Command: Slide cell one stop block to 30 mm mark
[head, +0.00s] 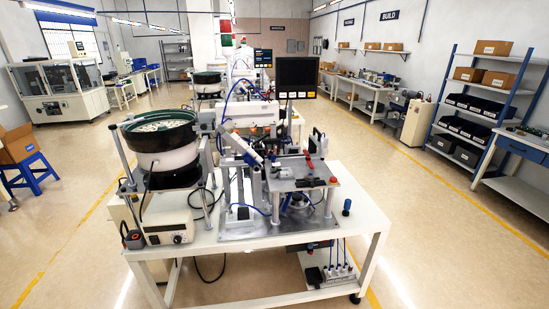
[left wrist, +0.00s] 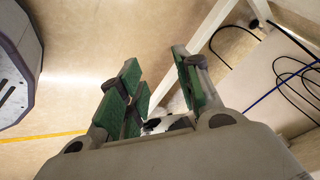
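The nearest bowl feeder cell stands ahead of me in the head view, with a green-rimmed bowl (head: 160,130) at its left. A metal fixture plate (head: 290,185) with small red and dark parts sits at its right. I cannot pick out the stop block or a 30 mm mark at this size. My left gripper (left wrist: 157,75) shows in the left wrist view, open and empty, its green-padded fingers apart over the floor. It touches nothing that I can see. Neither gripper shows in the head view, and my right gripper is in no view.
The cell stands on a white table (head: 350,222) with a control box (head: 168,230) at front left and a lower shelf. A white frame bar (left wrist: 215,22) and loose cables (left wrist: 285,85) lie right of my left gripper. Open floor (head: 440,240) lies right of the table.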

